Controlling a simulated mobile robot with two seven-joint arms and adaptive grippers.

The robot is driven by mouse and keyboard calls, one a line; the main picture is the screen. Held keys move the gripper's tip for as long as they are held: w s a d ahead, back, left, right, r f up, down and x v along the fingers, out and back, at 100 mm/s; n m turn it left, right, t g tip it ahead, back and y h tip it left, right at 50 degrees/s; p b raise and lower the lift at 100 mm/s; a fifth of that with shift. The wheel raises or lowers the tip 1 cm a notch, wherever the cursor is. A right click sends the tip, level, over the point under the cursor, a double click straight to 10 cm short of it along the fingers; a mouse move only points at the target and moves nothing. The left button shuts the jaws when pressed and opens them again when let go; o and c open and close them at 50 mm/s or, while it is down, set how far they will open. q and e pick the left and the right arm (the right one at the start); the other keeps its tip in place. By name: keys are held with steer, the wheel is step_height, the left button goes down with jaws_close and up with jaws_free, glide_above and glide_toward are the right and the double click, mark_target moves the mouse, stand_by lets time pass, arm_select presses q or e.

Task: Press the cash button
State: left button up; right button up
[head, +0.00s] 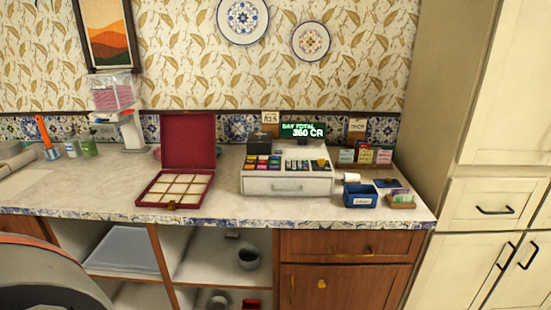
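A white cash register (260,187) stands on the counter, right of centre in the head view. Its sloped top has a group of coloured keys (262,163) on the left, a block of small dark keys (297,165) in the middle and a yellow-orange key (321,163) on the right. The key labels are too small to read, so I cannot tell which is the cash button. The green-lit display (303,130) behind the keys reads "DAY TOTAL 360 CR". The register drawer looks closed. Neither of my grippers is in view.
An open red box (188,140) with compartments stands left of the register. A blue labelled box (360,202) and a small card holder (402,202) stand to its right. A dark rounded shape fills the lower left corner.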

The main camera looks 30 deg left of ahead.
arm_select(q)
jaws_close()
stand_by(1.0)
